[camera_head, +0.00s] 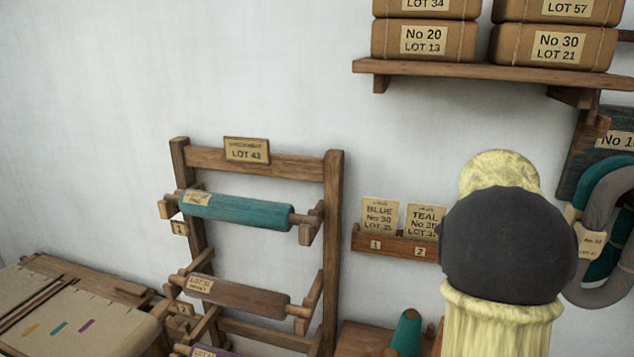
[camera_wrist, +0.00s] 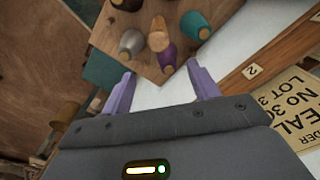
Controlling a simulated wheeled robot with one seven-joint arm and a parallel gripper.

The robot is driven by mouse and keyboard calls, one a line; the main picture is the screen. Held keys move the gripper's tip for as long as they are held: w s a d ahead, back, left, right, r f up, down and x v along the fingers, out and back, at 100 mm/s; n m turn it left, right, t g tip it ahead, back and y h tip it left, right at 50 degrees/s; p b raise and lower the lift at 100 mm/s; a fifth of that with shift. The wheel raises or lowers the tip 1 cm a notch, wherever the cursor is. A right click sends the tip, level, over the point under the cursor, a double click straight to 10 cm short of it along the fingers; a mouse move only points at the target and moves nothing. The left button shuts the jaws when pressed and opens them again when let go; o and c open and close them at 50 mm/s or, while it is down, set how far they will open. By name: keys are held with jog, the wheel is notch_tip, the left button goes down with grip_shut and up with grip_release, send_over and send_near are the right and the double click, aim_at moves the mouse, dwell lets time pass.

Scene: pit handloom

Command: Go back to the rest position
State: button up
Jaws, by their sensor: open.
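My gripper shows in the wrist view (camera_wrist: 162,88), with its two purple fingers spread apart and nothing between them. Beyond the fingertips is a wooden board (camera_wrist: 112,42) that bears several cones of thread, among them a purple cone (camera_wrist: 168,56) and a grey-green cone (camera_wrist: 132,42). I cannot tell the exact gap between the fingers and the board. In the head view my yellow and dark grey arm (camera_head: 504,245) fills the lower right, and the gripper itself is hidden.
A wooden rack (camera_head: 334,230) holds a teal roller (camera_head: 240,210) and a brown roller (camera_head: 240,297). A card holder (camera_head: 395,245) and a shelf (camera_head: 470,70) with paper-wrapped bundles are on the wall. Yarn hanks (camera_head: 615,215) hang right, close to my arm in the picture. The upper left wall is bare.

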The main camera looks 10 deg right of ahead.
jog(key=s+a+f+n+t, duration=0.1)
jog(key=s+a+f+n, duration=0.2)
jog(key=a, duration=0.4)
jog(key=s+a+f+n, duration=0.4)
jog(key=a+f+n, duration=0.1)
jog(key=a+f, duration=0.2)
jog(key=s+a+f+n+t, duration=0.1)
jog(key=s+a+f+n, duration=0.2)
jog(key=a+f, duration=0.3)
jog(key=shift+s+a+f+n+t+b, duration=0.25)
jog(key=shift+a+n+b, duration=0.2)
jog(key=shift+a+n, duration=0.55)
jog(key=shift+w, duration=0.1)
